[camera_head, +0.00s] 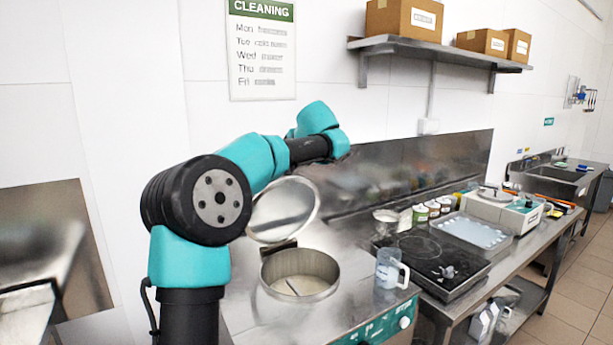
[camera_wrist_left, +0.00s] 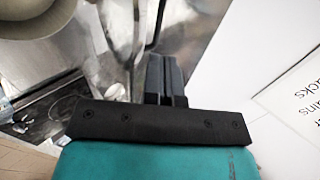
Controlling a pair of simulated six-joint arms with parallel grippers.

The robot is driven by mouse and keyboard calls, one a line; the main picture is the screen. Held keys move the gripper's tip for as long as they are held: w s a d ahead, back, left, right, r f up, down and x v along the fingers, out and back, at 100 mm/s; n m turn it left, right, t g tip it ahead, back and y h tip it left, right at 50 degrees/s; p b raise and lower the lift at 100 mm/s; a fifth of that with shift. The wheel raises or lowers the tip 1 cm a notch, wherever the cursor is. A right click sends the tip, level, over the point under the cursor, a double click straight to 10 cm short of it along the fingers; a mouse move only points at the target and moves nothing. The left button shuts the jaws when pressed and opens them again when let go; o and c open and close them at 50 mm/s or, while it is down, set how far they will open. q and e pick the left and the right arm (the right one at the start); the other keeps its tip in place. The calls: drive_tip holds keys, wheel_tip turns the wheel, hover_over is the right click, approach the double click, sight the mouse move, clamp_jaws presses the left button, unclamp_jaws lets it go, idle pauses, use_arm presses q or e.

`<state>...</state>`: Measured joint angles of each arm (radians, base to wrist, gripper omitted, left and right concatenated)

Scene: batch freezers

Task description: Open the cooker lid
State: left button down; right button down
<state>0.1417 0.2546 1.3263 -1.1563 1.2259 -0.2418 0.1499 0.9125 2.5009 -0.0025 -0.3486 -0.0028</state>
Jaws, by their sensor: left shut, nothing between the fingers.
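The cooker (camera_head: 300,272) is a round steel pot set in the steel counter, with pale contents and a utensil inside. Its round metal lid (camera_head: 284,210) stands tilted up at the hinge on the pot's back rim, so the cooker is open. My left arm partly covers the lid's left edge. My left gripper (camera_wrist_left: 165,78) is shut and empty in the left wrist view, away from the pot opening at the upper left. In the head view its fingers are hidden behind my wrist. My right gripper is not in view.
A clear jug (camera_head: 388,270) stands right of the cooker. A black tray (camera_head: 440,262), small jars (camera_head: 433,208) and a scale (camera_head: 500,208) are farther right. A steel backsplash (camera_head: 400,170) and a shelf with boxes (camera_head: 440,48) are behind. A sink (camera_head: 555,178) is far right.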

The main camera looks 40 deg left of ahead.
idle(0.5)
use_arm(q)
hover_over(282, 197)
drive_tip(key=w+a, duration=0.1)
wheel_tip(282, 197, down, 7)
drive_tip(key=shift+r, duration=0.15)
drive_tip(key=shift+a, duration=0.1)
